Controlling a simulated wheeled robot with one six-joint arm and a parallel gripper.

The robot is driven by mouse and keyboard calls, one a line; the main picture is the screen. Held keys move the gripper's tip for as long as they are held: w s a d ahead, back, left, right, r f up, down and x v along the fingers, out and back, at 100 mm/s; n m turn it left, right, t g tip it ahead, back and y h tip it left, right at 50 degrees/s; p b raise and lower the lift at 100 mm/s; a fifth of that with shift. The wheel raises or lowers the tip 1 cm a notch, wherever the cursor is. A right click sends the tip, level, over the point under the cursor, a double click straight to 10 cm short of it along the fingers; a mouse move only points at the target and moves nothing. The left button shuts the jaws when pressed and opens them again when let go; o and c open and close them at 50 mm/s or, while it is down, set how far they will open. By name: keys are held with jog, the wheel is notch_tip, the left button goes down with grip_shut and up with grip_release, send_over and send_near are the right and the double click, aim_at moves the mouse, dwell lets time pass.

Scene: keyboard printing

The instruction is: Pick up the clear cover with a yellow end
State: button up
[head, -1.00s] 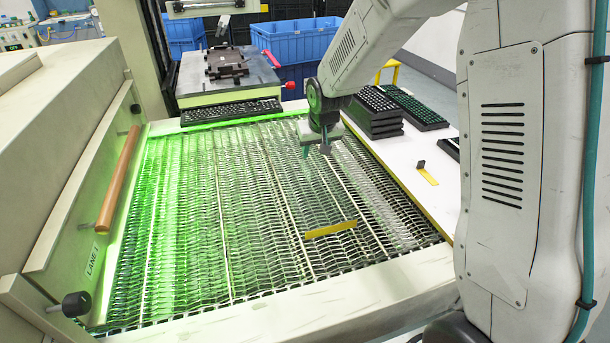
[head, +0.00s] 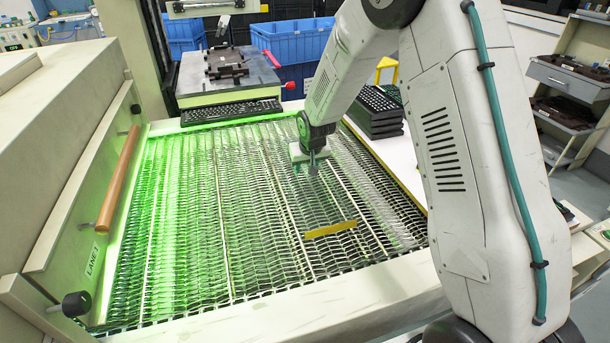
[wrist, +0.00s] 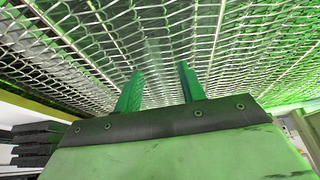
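The cover's yellow end (head: 330,229) shows as a flat strip lying on the wire mesh belt (head: 190,250), right of its middle in the head view. The clear part cannot be told apart from the mesh. My gripper (head: 313,170) is above the belt, behind the yellow strip and apart from it, pointing down. In the wrist view my gripper (wrist: 160,82) has its two green fingers spread with nothing visible between them, and only mesh beyond. The yellow end is not seen in the wrist view.
A stack of black keyboards (head: 376,115) stands on the white table right of the belt. A keyboard (head: 231,110) lies at the belt's far end. A machine with an orange handle (head: 119,178) borders the left. The belt around the yellow strip is clear.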

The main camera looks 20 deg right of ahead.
aim_at(306, 168)
grip_shut()
jog(key=shift+r, duration=0.1)
jog(key=shift+r, duration=0.55)
notch_tip(306, 168, up, 2)
jog(key=shift+r, duration=0.1)
jog(key=shift+s+d+r, duration=0.15)
jog(key=shift+s+d, duration=0.2)
jog(key=shift+s, duration=0.25)
jog(key=s+d, duration=0.2)
jog(key=s, duration=0.1)
jog(key=s+d, duration=0.2)
jog(key=s, duration=0.2)
jog(key=s+d+r, duration=0.1)
jog(key=s+d, duration=0.1)
jog(key=s, duration=0.2)
jog(key=shift+s+d+r, duration=0.1)
jog(key=shift+s+d, duration=0.05)
jog(key=shift+d, duration=0.2)
jog(key=shift+s+d, duration=0.35)
jog(key=shift+s, duration=0.35)
